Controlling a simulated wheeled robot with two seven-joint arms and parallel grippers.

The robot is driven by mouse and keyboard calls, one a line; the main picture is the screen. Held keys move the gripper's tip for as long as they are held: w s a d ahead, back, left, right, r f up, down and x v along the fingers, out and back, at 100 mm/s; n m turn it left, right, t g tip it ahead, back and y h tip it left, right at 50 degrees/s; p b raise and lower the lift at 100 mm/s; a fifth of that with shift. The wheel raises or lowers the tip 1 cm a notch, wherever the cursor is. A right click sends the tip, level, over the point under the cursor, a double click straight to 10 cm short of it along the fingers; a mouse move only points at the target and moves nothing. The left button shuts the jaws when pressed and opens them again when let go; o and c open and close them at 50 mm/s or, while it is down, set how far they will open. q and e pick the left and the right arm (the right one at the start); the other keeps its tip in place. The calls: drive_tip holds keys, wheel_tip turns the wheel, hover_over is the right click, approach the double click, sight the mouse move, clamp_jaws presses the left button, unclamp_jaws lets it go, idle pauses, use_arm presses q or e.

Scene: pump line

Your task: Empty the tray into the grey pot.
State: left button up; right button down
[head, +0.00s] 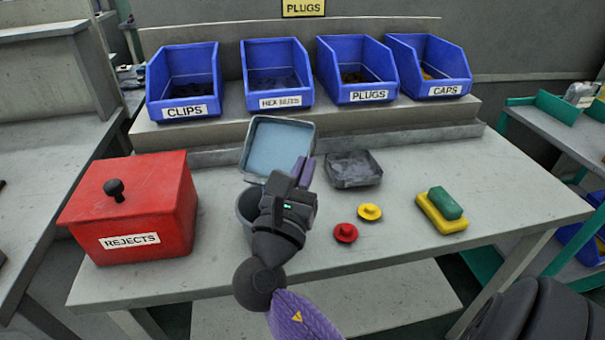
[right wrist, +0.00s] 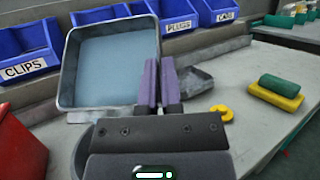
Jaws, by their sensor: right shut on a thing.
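The tray (head: 278,148) is grey with a pale blue inside. My right gripper (head: 303,172) is shut on its right side and holds it steeply tilted, its open face turned towards me. It also shows in the right wrist view (right wrist: 115,65), left of the purple fingers (right wrist: 158,88). I see nothing lying in it. The grey pot (head: 244,208) stands on the table just below the tray, partly hidden by my right gripper. Its rim shows in the right wrist view (right wrist: 84,150). I cannot see what is in the pot. My left gripper is not in view.
A red REJECTS box (head: 130,210) stands at left. A shallow dark tray (head: 355,170), a red knobbed disc (head: 346,233), a yellow one (head: 370,212) and a green-and-yellow block (head: 443,209) lie right of the pot. Several blue bins (head: 185,112) line the back shelf. The right front table is clear.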

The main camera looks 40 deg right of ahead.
drive_tip(key=shift+a+t+h+b, duration=0.15)
drive_tip(key=shift+t+h+b, duration=0.35)
drive_tip(key=shift+h+b, duration=0.5)
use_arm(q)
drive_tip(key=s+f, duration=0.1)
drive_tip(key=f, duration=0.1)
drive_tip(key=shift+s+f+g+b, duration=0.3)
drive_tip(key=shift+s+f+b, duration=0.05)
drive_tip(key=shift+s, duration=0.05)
use_arm(e)
drive_tip(key=shift+s+r, duration=0.1)
